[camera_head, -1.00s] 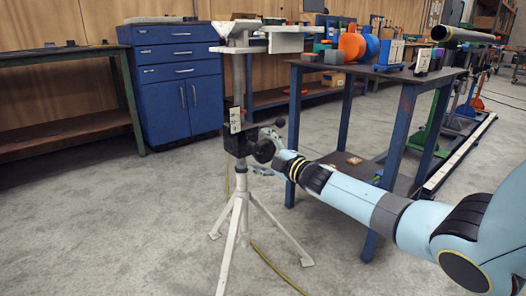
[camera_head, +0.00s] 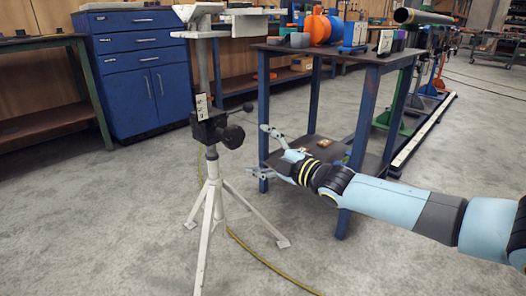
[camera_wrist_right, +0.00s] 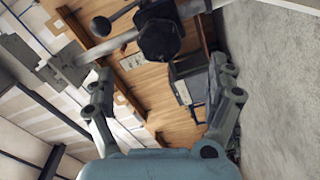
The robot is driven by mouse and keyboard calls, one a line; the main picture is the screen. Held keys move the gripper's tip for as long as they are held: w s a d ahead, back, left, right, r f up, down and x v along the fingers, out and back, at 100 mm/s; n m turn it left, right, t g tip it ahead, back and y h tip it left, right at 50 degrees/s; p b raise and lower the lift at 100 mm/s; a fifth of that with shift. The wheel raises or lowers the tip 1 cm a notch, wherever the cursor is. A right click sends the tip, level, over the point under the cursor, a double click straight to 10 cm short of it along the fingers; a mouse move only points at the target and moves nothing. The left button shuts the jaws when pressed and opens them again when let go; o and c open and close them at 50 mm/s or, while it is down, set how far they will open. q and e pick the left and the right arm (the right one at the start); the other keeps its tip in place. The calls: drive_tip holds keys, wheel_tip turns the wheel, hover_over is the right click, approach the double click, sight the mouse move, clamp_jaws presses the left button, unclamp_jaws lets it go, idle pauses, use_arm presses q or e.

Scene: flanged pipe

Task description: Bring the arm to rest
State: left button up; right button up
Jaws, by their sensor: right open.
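My right gripper (camera_head: 262,152) is open and empty in the head view, to the right of a white tripod pipe stand (camera_head: 211,190) and apart from it. The stand has a black clamp block with a dark round knob (camera_head: 232,136) facing the gripper. In the right wrist view the two fingers of the gripper (camera_wrist_right: 163,95) are spread wide. The stand's black knob (camera_wrist_right: 159,39) and post show beyond them at the top. My left gripper is in neither view.
A blue-legged table (camera_head: 375,57) with orange and blue parts stands just behind the gripper. A blue cabinet (camera_head: 135,70) and a workbench (camera_head: 45,40) stand at the back left. A yellow cable (camera_head: 262,262) lies on the floor.

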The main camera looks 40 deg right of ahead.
drive_tip(key=shift+s, duration=0.15)
idle(0.4)
drive_tip(key=s+a+f+m+g+h, duration=0.1)
drive_tip(key=s+a+f+m+g, duration=0.25)
drive_tip(key=s+f, duration=0.55)
drive_tip(key=s+a+f+m+g, duration=0.3)
drive_tip(key=s+a+f+g, duration=0.3)
drive_tip(key=s, duration=0.5)
drive_tip(key=s+a+f+m+g+h, duration=0.1)
drive_tip(key=s+a+f+m+g, duration=0.2)
drive_tip(key=s+f, duration=0.7)
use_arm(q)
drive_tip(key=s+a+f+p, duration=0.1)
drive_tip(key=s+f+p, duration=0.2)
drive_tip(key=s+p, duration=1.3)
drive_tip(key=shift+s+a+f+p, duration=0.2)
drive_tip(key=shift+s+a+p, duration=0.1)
use_arm(e)
drive_tip(key=s+f+m+g, duration=0.1)
drive_tip(key=s+m+g, duration=0.1)
drive_tip(key=s, duration=1.1)
drive_tip(key=s+d+f+m+g, duration=0.1)
drive_tip(key=s+f+m+g, duration=0.1)
drive_tip(key=s, duration=1)
drive_tip(key=shift+s+f+m+g, duration=0.2)
drive_tip(key=shift+s+m+g, duration=0.2)
drive_tip(key=shift+g, duration=0.15)
